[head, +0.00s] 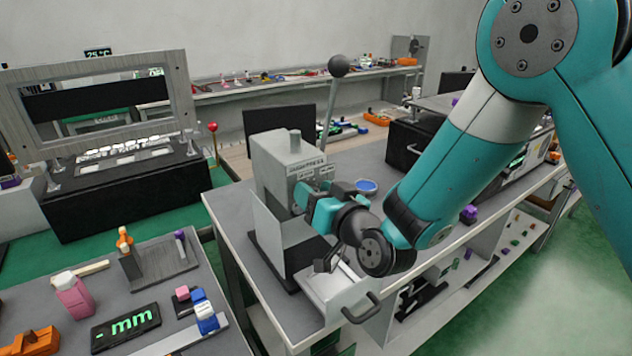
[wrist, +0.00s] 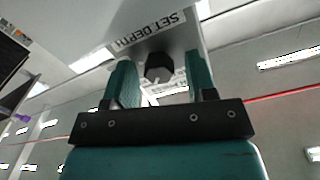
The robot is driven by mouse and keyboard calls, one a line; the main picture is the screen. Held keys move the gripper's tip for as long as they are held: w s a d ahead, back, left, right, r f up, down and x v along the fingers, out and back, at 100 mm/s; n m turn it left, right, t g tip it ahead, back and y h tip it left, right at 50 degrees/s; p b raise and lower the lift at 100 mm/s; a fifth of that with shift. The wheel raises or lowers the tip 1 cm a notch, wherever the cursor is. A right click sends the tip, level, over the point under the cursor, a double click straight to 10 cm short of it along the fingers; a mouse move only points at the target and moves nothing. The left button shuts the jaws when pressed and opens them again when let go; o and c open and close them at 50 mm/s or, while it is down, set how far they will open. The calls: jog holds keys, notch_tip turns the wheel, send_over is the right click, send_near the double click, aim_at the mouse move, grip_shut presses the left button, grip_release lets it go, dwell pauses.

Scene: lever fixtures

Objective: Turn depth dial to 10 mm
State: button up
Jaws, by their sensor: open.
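The grey press (head: 275,155) stands on the grey workbench in the head view, with a printed label on its upper front. In the wrist view a black faceted dial (wrist: 159,66) sits under a plate marked SET DEPTH (wrist: 148,30). My gripper (wrist: 160,78) is open, with one teal finger on each side of the dial; I cannot tell whether either touches it. In the head view my gripper (head: 302,197) is at the press front and hides the dial. A dark display (head: 125,326) on the left table reads "- mm" in green.
A lever with a dark ball (head: 338,66) rises behind the press. A drawer-like part with a dark handle (head: 362,308) juts out below my gripper. A blue round dish (head: 366,186) lies on the bench to the right. Small blocks and fixtures crowd the left table.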

jog(key=c, duration=0.9)
jog(key=shift+n, duration=0.3)
jog(key=n+b, duration=0.8)
jog(key=b, duration=0.1)
jog(key=shift+a+f, duration=0.15)
jog(key=shift+n+b, duration=0.3)
jog(key=shift+b, duration=0.1)
